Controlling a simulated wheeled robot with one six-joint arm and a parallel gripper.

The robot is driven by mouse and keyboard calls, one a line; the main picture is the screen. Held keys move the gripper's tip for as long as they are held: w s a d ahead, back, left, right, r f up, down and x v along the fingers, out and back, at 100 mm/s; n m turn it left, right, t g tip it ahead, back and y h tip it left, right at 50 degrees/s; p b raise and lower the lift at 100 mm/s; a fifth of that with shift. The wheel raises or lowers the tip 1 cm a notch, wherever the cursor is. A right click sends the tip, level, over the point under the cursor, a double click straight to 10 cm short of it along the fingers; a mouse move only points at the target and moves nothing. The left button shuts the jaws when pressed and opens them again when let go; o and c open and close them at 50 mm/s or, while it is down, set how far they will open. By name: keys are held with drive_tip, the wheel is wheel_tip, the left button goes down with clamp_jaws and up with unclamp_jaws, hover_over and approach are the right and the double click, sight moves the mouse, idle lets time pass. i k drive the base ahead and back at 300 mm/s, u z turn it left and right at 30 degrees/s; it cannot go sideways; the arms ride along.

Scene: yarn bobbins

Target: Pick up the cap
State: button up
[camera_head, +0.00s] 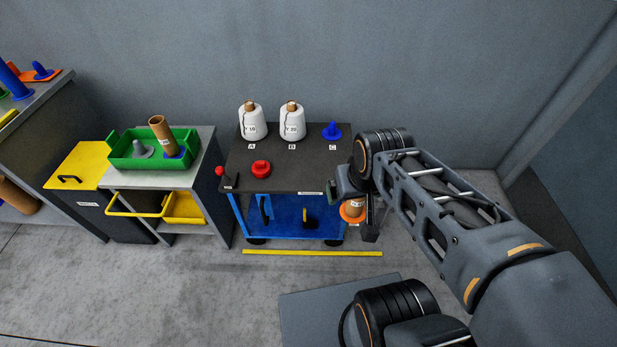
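A low red round piece (261,169) lies on the dark top of the cart, left of centre. A blue piece with a flat round base and an upright knob (332,131) stands at the label C. Both have a cap-like shape; I cannot tell which one is the cap. My gripper (352,197) is at the right edge of the cart, apart from both pieces.
Two white yarn bobbins stand at A (252,124) and B (292,124) on the cart (285,178). A red ball-topped lever (220,172) is at its left edge. A green tray (124,155) with a tube and caps sits left. The cart top's middle is clear.

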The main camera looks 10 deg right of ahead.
sight(261, 168)
drive_tip(key=k, duration=0.25)
drive_tip(key=u, duration=0.85)
drive_tip(key=i, duration=1.3)
drive_tip(key=z, duration=0.25)
